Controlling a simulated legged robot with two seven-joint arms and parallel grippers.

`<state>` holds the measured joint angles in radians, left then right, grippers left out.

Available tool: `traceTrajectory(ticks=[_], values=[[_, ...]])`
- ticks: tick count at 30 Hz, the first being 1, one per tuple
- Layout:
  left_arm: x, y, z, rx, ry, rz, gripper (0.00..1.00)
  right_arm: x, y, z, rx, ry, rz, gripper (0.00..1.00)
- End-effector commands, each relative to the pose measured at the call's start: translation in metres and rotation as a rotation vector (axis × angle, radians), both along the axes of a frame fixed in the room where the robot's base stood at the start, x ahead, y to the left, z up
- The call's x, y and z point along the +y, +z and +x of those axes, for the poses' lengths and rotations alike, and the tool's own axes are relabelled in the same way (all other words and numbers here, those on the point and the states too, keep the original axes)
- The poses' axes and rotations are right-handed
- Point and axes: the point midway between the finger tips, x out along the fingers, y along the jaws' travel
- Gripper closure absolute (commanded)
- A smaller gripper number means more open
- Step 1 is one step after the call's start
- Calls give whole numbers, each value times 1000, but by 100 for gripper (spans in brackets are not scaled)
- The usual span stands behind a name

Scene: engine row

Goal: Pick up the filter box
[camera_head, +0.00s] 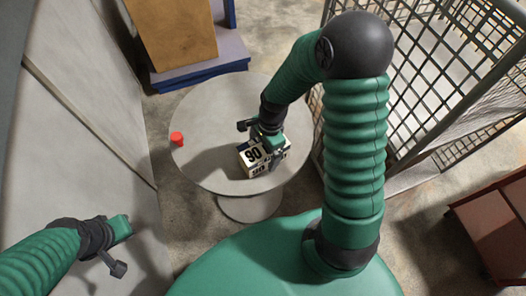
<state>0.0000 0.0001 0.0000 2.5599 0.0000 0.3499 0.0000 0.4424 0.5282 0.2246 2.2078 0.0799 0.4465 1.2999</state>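The filter box (252,161) is a white box with black markings that include "90". It lies on a round grey table (203,119), right of the table's middle. My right gripper (262,139) is directly over the box, with fingers at its upper left and at its right side. The gripper covers part of the box, and whether the fingers touch it is too small to tell. My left gripper (122,248) is at the lower left, away from the table, with its fingers apart and nothing between them.
A small red cylinder (177,139) stands near the table's left edge. A wooden crate on a blue base (200,66) is behind the table. A metal mesh cage (420,90) stands at the right, and a red-brown cabinet (492,225) at the lower right. A pale wall panel (85,110) is at the left.

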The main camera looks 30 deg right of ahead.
Motion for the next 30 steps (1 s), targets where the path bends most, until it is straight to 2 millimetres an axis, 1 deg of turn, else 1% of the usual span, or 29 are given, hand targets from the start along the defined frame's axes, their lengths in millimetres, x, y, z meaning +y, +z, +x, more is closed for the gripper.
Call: traceTrajectory(ticks=[1, 2, 21, 27, 29, 30], values=[[0, 0, 0, 0, 0, 0, 100, 0, 0, 0, 0, 0, 0, 8], [0, 0, 0, 0, 0, 0, 100, 0, 0, 0, 0, 0, 0, 12], [0, 0, 0, 0, 0, 0, 100, 0, 0, 0, 0, 0, 0, 95], [0, 0, 0, 0, 0, 0, 100, 0, 1, 1, -1, 0, -1, 96], [0, 1, 0, 0, 0, 0, 100, -1, 4, 1, -2, 0, -1, 96], [0, 3, 0, 0, 0, 0, 100, -1, 9, 2, -4, 0, -2, 96]])
